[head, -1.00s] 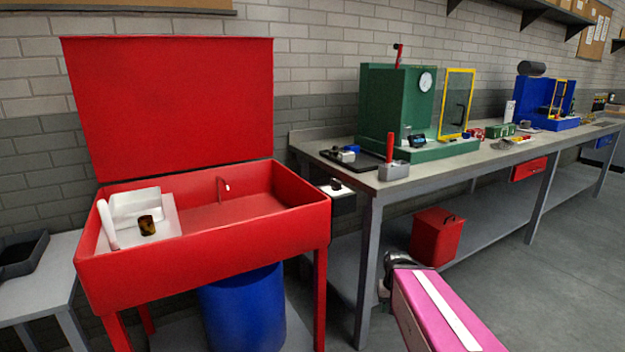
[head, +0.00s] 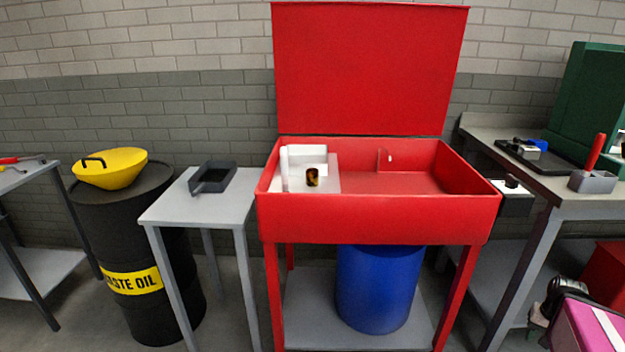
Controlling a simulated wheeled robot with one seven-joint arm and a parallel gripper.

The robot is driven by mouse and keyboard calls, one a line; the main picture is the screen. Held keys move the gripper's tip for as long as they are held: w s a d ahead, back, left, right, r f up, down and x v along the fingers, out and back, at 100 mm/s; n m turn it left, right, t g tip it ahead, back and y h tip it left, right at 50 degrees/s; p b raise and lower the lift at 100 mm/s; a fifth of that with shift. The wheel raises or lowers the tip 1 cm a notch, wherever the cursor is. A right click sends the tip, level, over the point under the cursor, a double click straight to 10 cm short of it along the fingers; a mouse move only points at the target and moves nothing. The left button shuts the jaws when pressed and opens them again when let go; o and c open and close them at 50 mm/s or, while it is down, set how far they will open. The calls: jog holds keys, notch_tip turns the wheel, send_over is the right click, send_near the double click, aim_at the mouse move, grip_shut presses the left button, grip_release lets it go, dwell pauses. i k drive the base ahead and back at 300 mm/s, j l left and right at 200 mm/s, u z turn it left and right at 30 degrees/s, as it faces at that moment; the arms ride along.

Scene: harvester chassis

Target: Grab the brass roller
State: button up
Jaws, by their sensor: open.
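A small brass-brown cylinder (head: 312,177), which looks like the brass roller, sits at the left end of the red parts washer basin (head: 380,217). It rests on or against a white tray (head: 330,180), beside a white block (head: 305,160). My gripper (head: 541,312) shows only partly at the lower right, at the end of my pink arm. It is well to the right of the basin and lower, far from the roller. Its fingertips are hard to make out, and nothing shows in it.
A grey side table (head: 205,208) with a dark tray (head: 213,177) stands left of the basin. A waste oil drum (head: 150,230) with a yellow funnel (head: 110,168) is further left. A blue drum (head: 378,290) stands under the basin. A workbench (head: 580,180) stands close on the right.

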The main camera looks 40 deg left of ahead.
aim_at(311, 173)
jog(key=u, duration=1.8)
